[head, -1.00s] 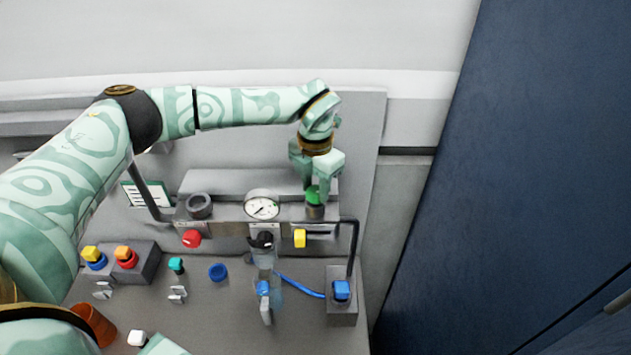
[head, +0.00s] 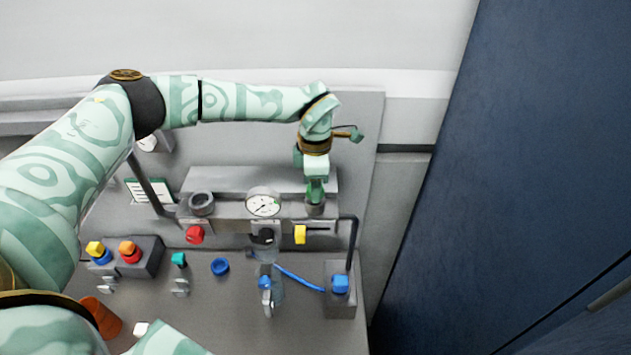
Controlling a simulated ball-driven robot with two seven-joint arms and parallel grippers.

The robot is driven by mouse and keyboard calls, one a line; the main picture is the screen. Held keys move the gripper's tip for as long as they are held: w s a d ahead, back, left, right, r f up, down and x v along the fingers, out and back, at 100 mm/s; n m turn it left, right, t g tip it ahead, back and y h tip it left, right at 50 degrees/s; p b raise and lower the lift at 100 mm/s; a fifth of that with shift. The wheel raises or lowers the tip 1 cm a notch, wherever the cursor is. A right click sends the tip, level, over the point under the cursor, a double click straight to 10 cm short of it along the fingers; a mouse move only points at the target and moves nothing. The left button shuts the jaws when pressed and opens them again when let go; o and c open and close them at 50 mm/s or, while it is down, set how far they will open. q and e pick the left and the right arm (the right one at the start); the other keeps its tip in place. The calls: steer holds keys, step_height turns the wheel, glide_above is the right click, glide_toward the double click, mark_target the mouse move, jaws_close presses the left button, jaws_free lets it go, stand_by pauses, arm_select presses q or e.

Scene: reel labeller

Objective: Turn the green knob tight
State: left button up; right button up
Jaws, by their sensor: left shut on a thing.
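The green knob (head: 315,186) sits on a dark round collar at the right end of the grey machine block (head: 230,180). My left gripper (head: 316,188) points down over it and is shut on it, one finger in front hiding part of the knob. The knob stays on its collar. My right gripper is not in view; a mint arm part shows at the bottom left edge.
A pressure gauge (head: 264,203) and an empty dark ring (head: 202,203) are left of the knob. A red knob (head: 195,235) and a yellow knob (head: 300,235) sit below. A dark pipe (head: 353,245) rises at the right. A blue panel (head: 510,180) stands far right.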

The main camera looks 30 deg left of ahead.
arm_select(q)
steer(key=shift+w+r+m, duration=0.1)
steer(key=shift+m, duration=0.2)
steer(key=o, duration=1)
step_height(320, 180, up, 16)
steer(key=b, duration=0.3)
steer(key=shift+r+b, duration=0.15)
steer(key=shift+b, duration=0.15)
